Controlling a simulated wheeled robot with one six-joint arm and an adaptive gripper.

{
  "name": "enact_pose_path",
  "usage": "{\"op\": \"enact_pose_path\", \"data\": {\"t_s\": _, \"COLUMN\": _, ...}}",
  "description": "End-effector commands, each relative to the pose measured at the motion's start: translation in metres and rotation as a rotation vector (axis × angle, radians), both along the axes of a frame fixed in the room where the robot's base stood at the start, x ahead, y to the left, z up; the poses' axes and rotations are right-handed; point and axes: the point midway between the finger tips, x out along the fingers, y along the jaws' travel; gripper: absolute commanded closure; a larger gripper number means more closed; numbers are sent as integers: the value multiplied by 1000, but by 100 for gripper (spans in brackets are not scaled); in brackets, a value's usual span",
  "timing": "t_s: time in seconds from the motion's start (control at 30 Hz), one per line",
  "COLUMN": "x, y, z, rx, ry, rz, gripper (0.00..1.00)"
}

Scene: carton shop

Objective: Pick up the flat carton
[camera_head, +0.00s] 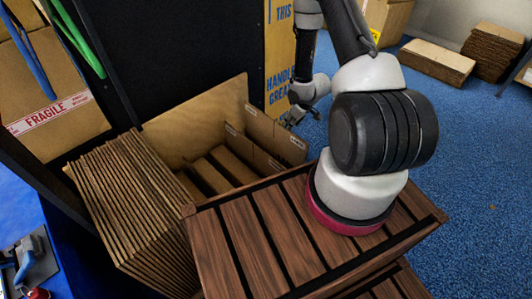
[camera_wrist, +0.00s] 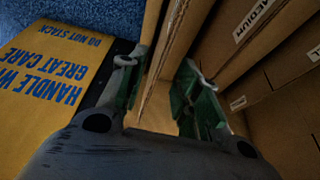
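Brown flat cartons stand on edge in a divided bin in the head view, and the flat carton (camera_head: 275,138) at its right side is nearest my gripper (camera_head: 293,114). In the wrist view, my gripper (camera_wrist: 157,68) has its two green-padded fingers spread apart. The thin edge of a flat carton (camera_wrist: 165,62) runs between the fingers, with gaps beside it. Whether a finger touches it is hard to tell. More carton panels with white "MEDIUM" labels (camera_wrist: 254,19) lie to the right of the right finger.
A dense row of flat cartons (camera_head: 135,205) stands at the left of the bin. A yellow "HANDLE WITH GREAT CARE" panel (camera_wrist: 50,85) is close to the left finger. Flat cardboard stacks (camera_head: 437,60) lie on the blue floor at the back right.

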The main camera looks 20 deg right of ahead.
Motion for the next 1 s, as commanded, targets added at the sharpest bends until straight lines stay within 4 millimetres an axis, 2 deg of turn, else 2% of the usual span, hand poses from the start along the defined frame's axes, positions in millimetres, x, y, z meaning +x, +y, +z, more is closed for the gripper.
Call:
{"op": "enact_pose_path", "data": {"t_s": 0.13, "x": -1, "y": 3, "z": -19, "rx": 11, "ry": 0, "rz": 4, "gripper": 67}}
{"op": "enact_pose_path", "data": {"t_s": 0.6, "x": 22, "y": 10, "z": -77, "rx": 10, "ry": -1, "rz": 4, "gripper": 67}}
{"op": "enact_pose_path", "data": {"t_s": 0.9, "x": 25, "y": 11, "z": -83, "rx": 10, "ry": -1, "rz": 3, "gripper": 67}}
{"op": "enact_pose_path", "data": {"t_s": 1.0, "x": 25, "y": 11, "z": -83, "rx": 10, "ry": -1, "rz": 3, "gripper": 85}}
